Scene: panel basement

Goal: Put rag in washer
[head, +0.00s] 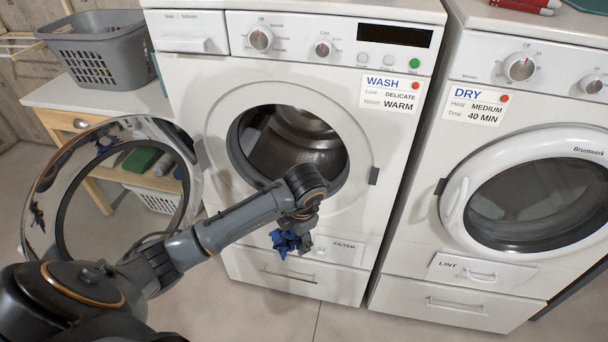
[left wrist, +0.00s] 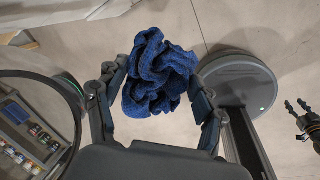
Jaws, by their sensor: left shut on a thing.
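The washer (head: 200,120) stands in the middle of the head view. Its round door (head: 50,180) is swung open to the left, and the drum opening (head: 290,145) looks empty. My left gripper (head: 294,238) is shut on the crumpled blue rag (head: 284,242), in front of the washer and below the opening. In the left wrist view the rag (left wrist: 158,75) is bunched between the fingers of my left gripper (left wrist: 160,95). My right gripper (left wrist: 298,106) shows at the right edge of that view, its fingers apart and nothing between them.
A dryer (head: 520,190) with its door shut stands to the right. A grey laundry basket (head: 100,48) sits on a wooden bench (head: 55,95) at the left, behind the open door. My left arm crosses in front of the washer. The floor (head: 255,318) in front looks clear.

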